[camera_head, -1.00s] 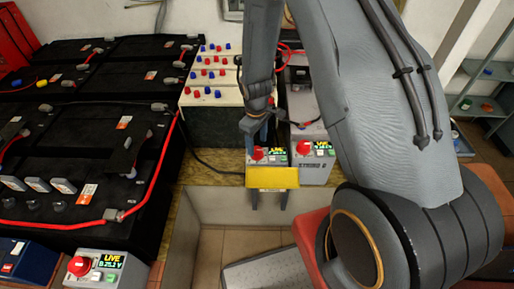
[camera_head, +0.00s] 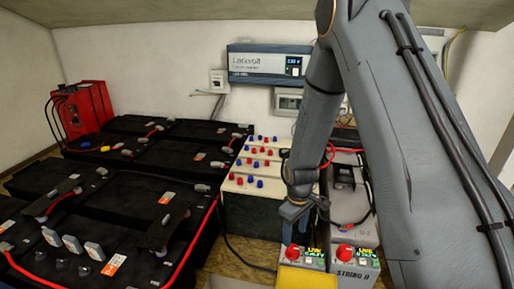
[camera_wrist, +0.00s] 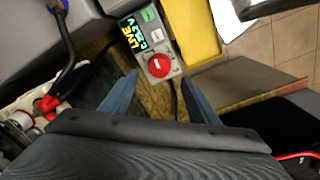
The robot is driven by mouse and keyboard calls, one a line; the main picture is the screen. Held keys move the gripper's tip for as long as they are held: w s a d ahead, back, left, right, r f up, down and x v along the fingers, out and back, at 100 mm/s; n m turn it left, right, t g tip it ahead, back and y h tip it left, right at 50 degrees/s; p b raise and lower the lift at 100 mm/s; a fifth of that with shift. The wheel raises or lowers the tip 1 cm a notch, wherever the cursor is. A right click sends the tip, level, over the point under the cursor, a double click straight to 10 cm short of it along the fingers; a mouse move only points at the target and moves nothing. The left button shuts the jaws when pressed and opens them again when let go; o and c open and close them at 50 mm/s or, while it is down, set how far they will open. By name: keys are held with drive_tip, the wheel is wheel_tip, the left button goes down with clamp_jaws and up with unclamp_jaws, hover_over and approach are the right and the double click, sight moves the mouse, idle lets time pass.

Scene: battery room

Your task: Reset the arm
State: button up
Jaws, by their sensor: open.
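My arm (camera_head: 385,130) reaches in from the right side of the head view, hanging down at the wrist. My gripper (camera_wrist: 158,80) is open and empty, with its two blue-grey fingers apart in the wrist view. It hovers by a grey switch box (camera_head: 314,256) with a red knob (camera_head: 292,253) and a lit LIVE display. The same box (camera_wrist: 162,42) shows just beyond the fingertips in the wrist view. Contact with it cannot be told.
A second switch box (camera_head: 353,275) stands to the right. A yellow panel (camera_head: 300,279) is in front. Black batteries (camera_head: 130,205) with red cables fill the left. A white terminal block (camera_head: 245,185) stands behind the gripper. An inverter (camera_head: 268,61) hangs on the wall.

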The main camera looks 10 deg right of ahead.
drive_tip(key=s+r+m, duration=0.7)
drive_tip(key=s+r, duration=1)
drive_tip(key=r, duration=0.2)
drive_tip(key=shift+d+r+m+t, duration=0.3)
drive_tip(key=shift+d+r+m, duration=0.05)
drive_tip(key=shift+d+m, duration=0.05)
drive_tip(key=shift+s, duration=0.1)
